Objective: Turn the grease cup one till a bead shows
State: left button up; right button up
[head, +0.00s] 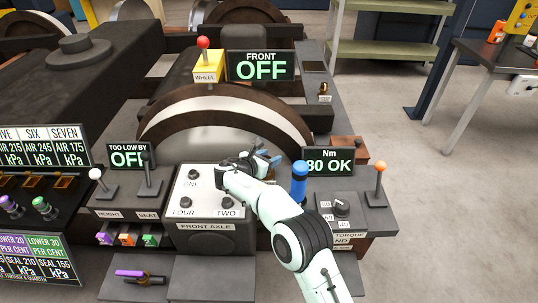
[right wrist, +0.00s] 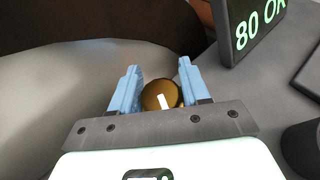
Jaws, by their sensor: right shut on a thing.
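My right gripper (head: 270,156) reaches over the front axle panel to the curved wheel housing. Its blue fingers also show in the right wrist view (right wrist: 159,82). They are shut on a round brass cap (right wrist: 161,97), which I take to be the grease cup. In the head view the gripper hides this cap. No bead shows around it, though its lower side is hidden by the gripper. My left gripper is not in view.
The front axle panel (head: 181,220) with several dark knobs lies below my right gripper. A blue upright cylinder (head: 299,182) stands close to my right forearm. A display reading 80 OK (head: 328,163) is to its right. A small brass fitting (head: 324,88) stands farther back.

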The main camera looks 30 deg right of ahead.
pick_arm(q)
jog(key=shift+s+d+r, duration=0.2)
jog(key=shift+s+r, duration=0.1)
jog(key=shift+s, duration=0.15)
pick_arm(e)
jog(key=shift+m+g+h, duration=0.4)
jog(key=shift+m+g, duration=0.4)
jog(key=shift+g, duration=0.1)
jog(key=shift+s, duration=0.1)
jog(key=o, duration=1)
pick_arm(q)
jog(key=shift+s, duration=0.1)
pick_arm(e)
jog(key=shift+d+r, duration=0.1)
